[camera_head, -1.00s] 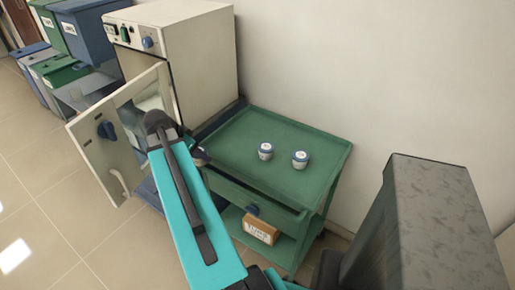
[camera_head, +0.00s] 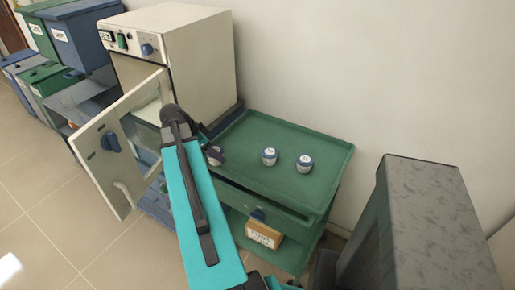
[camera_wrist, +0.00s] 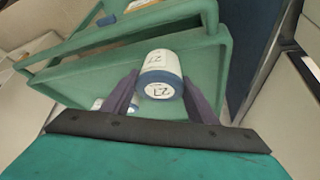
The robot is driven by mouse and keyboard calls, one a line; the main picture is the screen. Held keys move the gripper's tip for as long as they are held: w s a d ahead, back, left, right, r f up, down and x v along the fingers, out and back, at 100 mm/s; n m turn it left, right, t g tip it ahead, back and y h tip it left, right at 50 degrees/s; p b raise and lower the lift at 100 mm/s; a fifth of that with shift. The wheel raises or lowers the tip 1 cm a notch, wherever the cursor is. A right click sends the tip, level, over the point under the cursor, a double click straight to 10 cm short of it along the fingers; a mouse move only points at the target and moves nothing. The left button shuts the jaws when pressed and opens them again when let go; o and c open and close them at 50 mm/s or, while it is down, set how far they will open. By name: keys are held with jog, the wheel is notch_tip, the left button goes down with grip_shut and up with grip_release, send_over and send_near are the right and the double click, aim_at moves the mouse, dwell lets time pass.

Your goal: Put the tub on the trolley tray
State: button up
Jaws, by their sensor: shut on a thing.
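My gripper (camera_head: 213,148) is shut on a white tub (camera_head: 216,156) with a blue end. In the wrist view the tub (camera_wrist: 161,70) sits between the two dark purple fingers, with a label whose writing I cannot read surely. In the head view the tub appears at the left edge of the green trolley tray (camera_head: 252,132), partly hidden by my gripper. I cannot tell whether it touches the tray. Two similar tubs, a middle one (camera_head: 269,157) and a right one (camera_head: 305,163), stand upright on the tray.
A cream furnace (camera_head: 190,60) with its door (camera_head: 120,150) swung open stands left of the trolley. The trolley has a drawer and a lower shelf with a labelled box (camera_head: 264,235). Bins (camera_head: 90,35) stand at far left. The tray's back and right are clear.

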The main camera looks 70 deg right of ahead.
jog(key=s+d+p, duration=0.1)
jog(key=s+d, duration=0.1)
jog(key=d, duration=0.2)
jog(key=s+d+f+p, duration=0.1)
jog(key=s+d, duration=0.1)
jog(key=d, duration=0.2)
jog(key=s+d+p, duration=0.2)
jog(key=s+d, duration=0.1)
jog(key=d, duration=0.2)
jog(key=shift+s+d+f, duration=0.1)
jog(key=shift+f, duration=0.05)
jog(key=shift+f, duration=0.1)
jog(key=shift+f+p, duration=0.9)
jog(key=shift+f, duration=0.75)
jog(key=shift+f, duration=0.2)
jog(key=o, duration=1.1)
jog(key=shift+o, duration=0.2)
jog(key=shift+r, duration=0.25)
jog(key=b+v, duration=0.3)
jog(key=v, duration=0.9)
jog(key=shift+b, duration=0.35)
